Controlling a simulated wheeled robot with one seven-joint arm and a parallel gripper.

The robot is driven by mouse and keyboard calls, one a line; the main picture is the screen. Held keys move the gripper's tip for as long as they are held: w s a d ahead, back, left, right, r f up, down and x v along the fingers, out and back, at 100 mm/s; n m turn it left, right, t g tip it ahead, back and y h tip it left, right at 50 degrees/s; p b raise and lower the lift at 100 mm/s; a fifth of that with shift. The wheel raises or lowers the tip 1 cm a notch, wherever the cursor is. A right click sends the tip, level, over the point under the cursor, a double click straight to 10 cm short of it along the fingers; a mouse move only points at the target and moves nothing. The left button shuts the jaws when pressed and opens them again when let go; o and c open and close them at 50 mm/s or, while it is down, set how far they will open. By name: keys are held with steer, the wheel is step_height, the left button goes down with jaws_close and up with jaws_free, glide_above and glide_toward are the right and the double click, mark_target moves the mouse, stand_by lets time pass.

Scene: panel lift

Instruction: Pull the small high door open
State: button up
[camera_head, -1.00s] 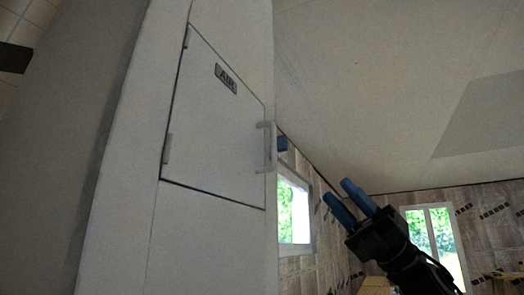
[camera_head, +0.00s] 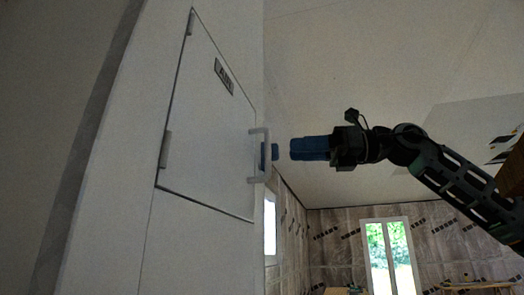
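The small high door (camera_head: 208,125) is a white panel with an "AIR" label (camera_head: 223,76), set in a tall white cabinet. It looks shut, with dark seams around it and hinges on its left edge. Its pale bracket handle (camera_head: 258,156) stands out at the right edge. My gripper (camera_head: 292,149) is right of the handle, its blue fingers pointing left at about handle height. A narrow gap shows between fingertips and handle in the picture; depth is unclear. The fingers overlap in this view, so their opening is hidden. Nothing shows held.
The white cabinet (camera_head: 110,215) fills the left side. A bright window (camera_head: 391,258) is in the far wall. The space below my arm looks free.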

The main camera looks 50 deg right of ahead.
mark_target(267, 171)
steer(key=p+x, duration=0.2)
steer(key=x, duration=0.5)
steer(key=shift+w+a, duration=0.2)
jaws_close()
stand_by(0.4)
